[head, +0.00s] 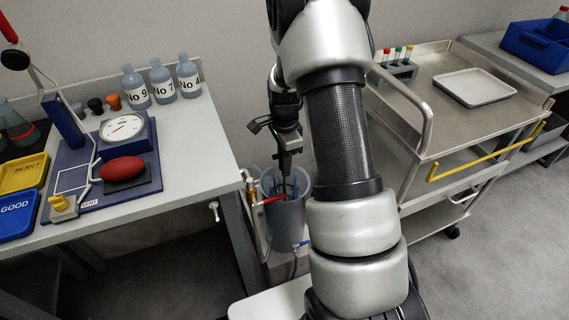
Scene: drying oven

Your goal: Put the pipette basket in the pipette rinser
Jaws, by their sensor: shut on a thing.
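The pipette rinser (286,220) is a grey upright cylinder between the bench and the steel cart, with a wide, paler open top. My gripper (286,168) points down over that opening, its fingers shut at the top of the pipette basket (287,187). The basket is small and dark bluish in this view, and its upper part shows within the rinser's mouth. Its lower part is hidden by the rinser wall, so I cannot tell how deep it sits or whether it touches the bottom. My arm covers the right side of the rinser.
A red-handled valve and piping (268,200) sit at the rinser's left front, with a blue-handled tap (300,244) below. The bench (185,190) holds bottles, a gauge and trays. The steel cart (420,150) with a white tray (474,87) stands right.

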